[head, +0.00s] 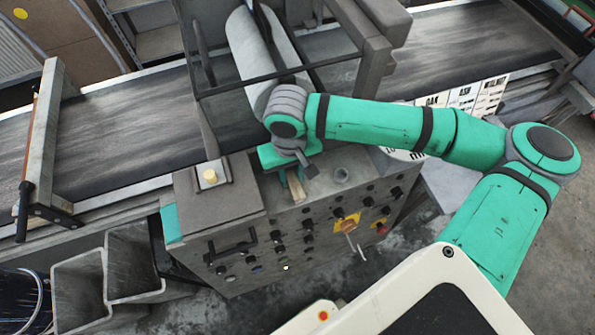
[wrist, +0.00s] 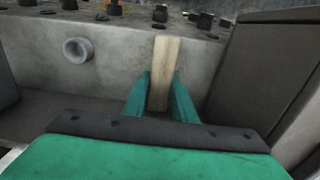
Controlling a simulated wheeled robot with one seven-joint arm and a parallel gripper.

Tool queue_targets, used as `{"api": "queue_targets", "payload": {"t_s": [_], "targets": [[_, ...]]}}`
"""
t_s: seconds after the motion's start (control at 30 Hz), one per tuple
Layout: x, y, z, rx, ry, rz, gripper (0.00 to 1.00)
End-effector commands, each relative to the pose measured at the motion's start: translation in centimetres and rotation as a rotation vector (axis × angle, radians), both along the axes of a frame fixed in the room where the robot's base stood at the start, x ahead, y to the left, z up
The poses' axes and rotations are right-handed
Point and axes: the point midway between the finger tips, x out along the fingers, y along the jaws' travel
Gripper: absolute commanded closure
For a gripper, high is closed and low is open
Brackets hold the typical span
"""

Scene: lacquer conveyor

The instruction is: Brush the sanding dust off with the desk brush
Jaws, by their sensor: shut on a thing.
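A pale wooden piece, which looks like the desk brush's handle (wrist: 164,70), stands between the two teal fingers of my gripper (wrist: 160,98) in the wrist view. My gripper is shut on it. In the head view my gripper (head: 291,176) is over the top of the grey control box, and the wooden piece (head: 298,187) sticks out below it. No bristles can be made out. I cannot make out any sanding dust as a separate thing.
The control box (head: 316,262) has knobs and a lever on its sloping front. A raised block with a yellow button (head: 210,176) stands left of my gripper. A small round fitting (head: 342,174) is to the right. The dark conveyor belt (head: 120,135) runs behind.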

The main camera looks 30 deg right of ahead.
Motion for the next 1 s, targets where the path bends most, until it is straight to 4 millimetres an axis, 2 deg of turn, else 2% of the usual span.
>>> {"api": "queue_targets", "payload": {"t_s": [0.3,0.57,0.73,1.0], "targets": [[0.5,1.9,0.0,0.001,0.0,0.001,1.0],[0.7,2.8,0.1,0.003,-0.003,0.001,1.0],[0.6,2.4,0.1,0.006,-0.004,0.001,1.0],[0.2,0.6,0.1,0.003,-0.002,-0.001,1.0]]}}
